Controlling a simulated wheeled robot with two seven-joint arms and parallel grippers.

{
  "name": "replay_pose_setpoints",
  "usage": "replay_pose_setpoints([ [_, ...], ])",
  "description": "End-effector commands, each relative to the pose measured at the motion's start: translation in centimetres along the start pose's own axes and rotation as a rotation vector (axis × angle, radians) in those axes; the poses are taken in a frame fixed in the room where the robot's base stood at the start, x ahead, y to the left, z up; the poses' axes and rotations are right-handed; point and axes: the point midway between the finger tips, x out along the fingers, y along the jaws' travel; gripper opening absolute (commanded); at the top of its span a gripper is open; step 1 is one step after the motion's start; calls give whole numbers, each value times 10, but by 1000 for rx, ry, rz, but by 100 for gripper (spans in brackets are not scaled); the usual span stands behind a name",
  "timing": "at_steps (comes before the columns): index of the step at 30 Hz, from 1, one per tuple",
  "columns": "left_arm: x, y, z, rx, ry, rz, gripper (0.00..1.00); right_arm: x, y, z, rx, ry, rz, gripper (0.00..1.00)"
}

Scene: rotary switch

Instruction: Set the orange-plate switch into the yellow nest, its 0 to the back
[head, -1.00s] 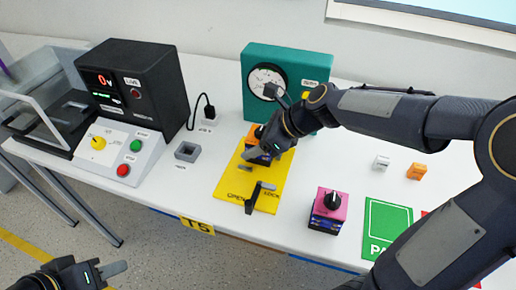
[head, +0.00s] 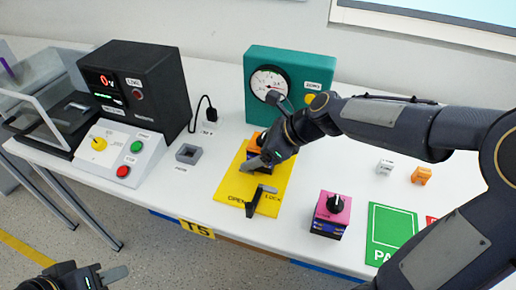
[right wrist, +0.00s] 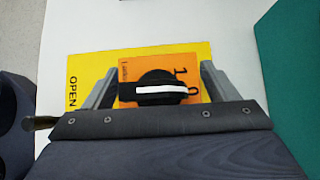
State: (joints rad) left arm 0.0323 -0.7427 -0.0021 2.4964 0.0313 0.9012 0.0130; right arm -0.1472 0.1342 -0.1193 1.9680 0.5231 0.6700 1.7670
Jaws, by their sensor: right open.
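The orange-plate switch (head: 253,146) sits at the back part of the yellow nest plate (head: 232,190), largely hidden by my right gripper in the head view. In the right wrist view its orange plate (right wrist: 131,69) lies between the fingers, with a black knob whose white line runs sideways. A "1" shows near the upper right; a dark loop at the right edge may be the 0. My right gripper (right wrist: 158,78) is open, one finger on each side of the switch. Whether the switch is fully seated cannot be told. My left gripper (head: 112,275) is low at the left, away from the table.
A black clamp lever (head: 260,198) stands at the nest's front. A pink-plate switch (head: 332,212) stands to the right, near a green pad (head: 391,230). A teal gauge box (head: 290,85) stands behind the nest. A grey square socket (head: 188,153) and a control panel (head: 120,150) are left.

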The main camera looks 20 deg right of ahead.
Motion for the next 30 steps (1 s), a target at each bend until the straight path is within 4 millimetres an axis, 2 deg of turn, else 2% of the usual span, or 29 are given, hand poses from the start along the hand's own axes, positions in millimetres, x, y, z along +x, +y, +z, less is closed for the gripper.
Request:
replay_pose_setpoints([
  [5,-8,4,-4,0,0,0,36,-25,-1,4,-1,-3,-4,80],
  [15,-24,11,-12,0,0,0,36,-97,-1,3,0,-3,-6,80],
  [18,-26,12,-13,0,0,0,36,-110,-1,3,-1,-2,-4,80],
  [23,-27,12,-14,0,0,0,36,-120,0,1,0,-1,-1,80],
  [30,-27,12,-14,0,0,0,36,-122,0,1,0,0,0,80],
])
